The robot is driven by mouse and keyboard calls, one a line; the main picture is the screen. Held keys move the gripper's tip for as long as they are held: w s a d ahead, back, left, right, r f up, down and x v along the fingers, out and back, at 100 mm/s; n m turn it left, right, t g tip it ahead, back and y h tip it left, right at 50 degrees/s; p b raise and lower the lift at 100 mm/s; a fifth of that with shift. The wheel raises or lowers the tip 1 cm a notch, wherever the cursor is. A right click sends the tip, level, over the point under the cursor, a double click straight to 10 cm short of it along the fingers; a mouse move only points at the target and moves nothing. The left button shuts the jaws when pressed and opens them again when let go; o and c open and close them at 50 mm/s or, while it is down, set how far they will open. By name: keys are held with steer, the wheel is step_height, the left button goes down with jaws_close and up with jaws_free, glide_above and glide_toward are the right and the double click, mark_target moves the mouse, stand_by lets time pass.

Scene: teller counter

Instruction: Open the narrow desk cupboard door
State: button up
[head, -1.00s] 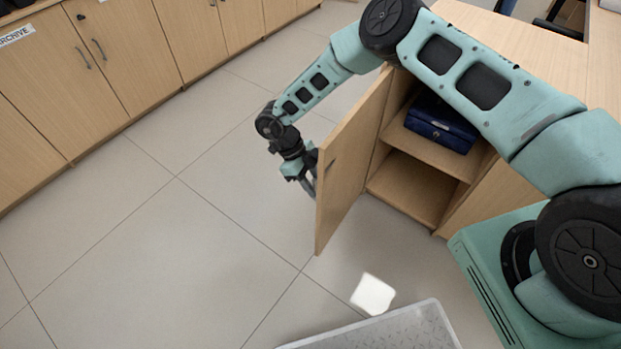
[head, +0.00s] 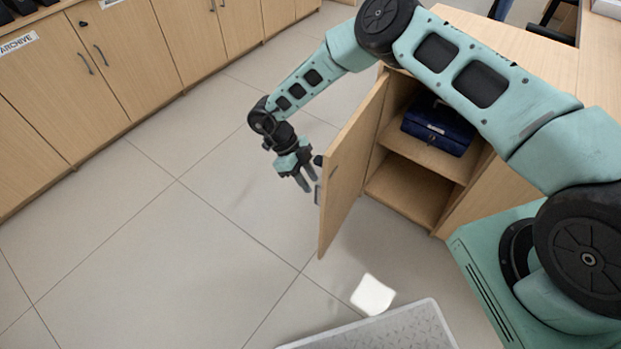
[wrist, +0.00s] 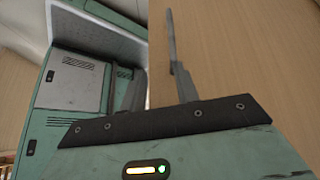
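The narrow cupboard door (head: 348,165) is light wood and stands swung well out from the desk cupboard (head: 408,195). The cupboard's inside and its shelf show. The door's handle (head: 318,194) is on the outer face, near the free edge. My gripper (head: 306,186) is just left of that face, with its two fingers apart and nothing seen between them. It appears clear of the handle. In the wrist view, the door's wood face (wrist: 245,60) fills the right side, close to the fingers.
A dark blue box (head: 438,125) sits on the cupboard's shelf. A white piece (head: 373,295) lies on the floor near a grey speckled surface (head: 400,328). Archive cupboards (head: 120,75) line the back left. The tiled floor left of the door is clear.

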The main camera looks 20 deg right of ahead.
steer(key=shift+w+r, duration=0.1)
steer(key=shift+r, duration=0.1)
steer(key=w+a+b, duration=0.5)
steer(key=a+b, duration=0.1)
steer(key=b, duration=0.1)
steer(key=shift+a, duration=0.25)
stand_by(0.4)
steer(key=shift+w, duration=0.1)
